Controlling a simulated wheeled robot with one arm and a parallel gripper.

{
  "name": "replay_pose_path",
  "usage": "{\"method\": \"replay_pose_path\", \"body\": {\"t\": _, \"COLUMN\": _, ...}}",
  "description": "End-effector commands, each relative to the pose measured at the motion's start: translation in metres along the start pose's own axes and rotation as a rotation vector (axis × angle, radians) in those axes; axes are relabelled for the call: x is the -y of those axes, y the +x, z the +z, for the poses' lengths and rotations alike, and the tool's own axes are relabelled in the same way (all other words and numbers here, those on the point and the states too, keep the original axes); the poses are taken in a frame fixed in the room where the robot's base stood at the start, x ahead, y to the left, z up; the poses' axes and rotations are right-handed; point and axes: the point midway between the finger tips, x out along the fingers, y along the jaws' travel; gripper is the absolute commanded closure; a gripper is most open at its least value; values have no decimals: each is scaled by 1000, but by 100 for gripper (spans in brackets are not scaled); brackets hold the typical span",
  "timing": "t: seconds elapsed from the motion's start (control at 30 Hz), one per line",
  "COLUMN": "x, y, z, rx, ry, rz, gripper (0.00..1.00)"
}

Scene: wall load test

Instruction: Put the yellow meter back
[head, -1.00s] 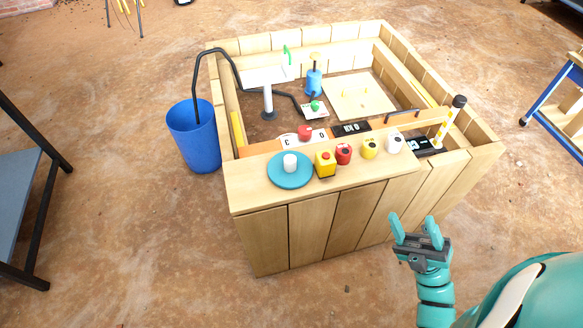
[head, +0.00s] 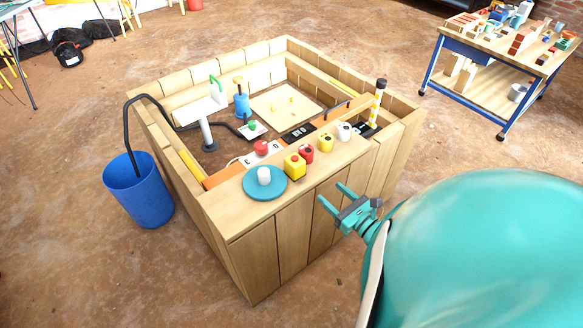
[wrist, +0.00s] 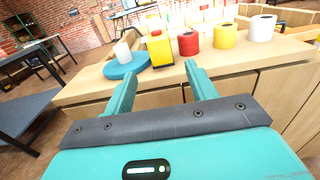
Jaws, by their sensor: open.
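A yellow boxy device (head: 294,166) with a small knob on top stands upright on the wooden counter (head: 227,211); it also shows in the wrist view (wrist: 160,50). A yellow cylinder (head: 326,143) stands farther along the same row, and also in the wrist view (wrist: 225,37). I cannot tell for certain which of the two is the meter. My gripper (head: 332,193) is open and empty, in front of the counter and apart from everything on it. In the wrist view its fingers (wrist: 162,70) point toward the yellow boxy device.
A red cylinder (head: 306,154) stands between the yellow things, a white one (head: 344,131) at the row's end. A teal disc (head: 262,189) bears a white cylinder (head: 264,175). A blue bin (head: 138,192) stands left of the enclosure. The floor in front is clear.

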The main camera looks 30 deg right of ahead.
Motion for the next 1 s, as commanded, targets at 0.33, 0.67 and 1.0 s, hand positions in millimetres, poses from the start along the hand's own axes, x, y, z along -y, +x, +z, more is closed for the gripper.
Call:
{"method": "replay_pose_path", "body": {"t": 0.33, "x": -1, "y": 36, "z": 2, "rx": 2, "ry": -5, "rz": 4, "gripper": 44}}
{"method": "replay_pose_path", "body": {"t": 0.67, "x": -2, "y": 81, "z": 2, "rx": 2, "ry": -2, "rz": 5, "gripper": 44}}
{"method": "replay_pose_path", "body": {"t": 1.0, "x": -1, "y": 120, "z": 1, "rx": 1, "ry": -3, "rz": 3, "gripper": 44}}
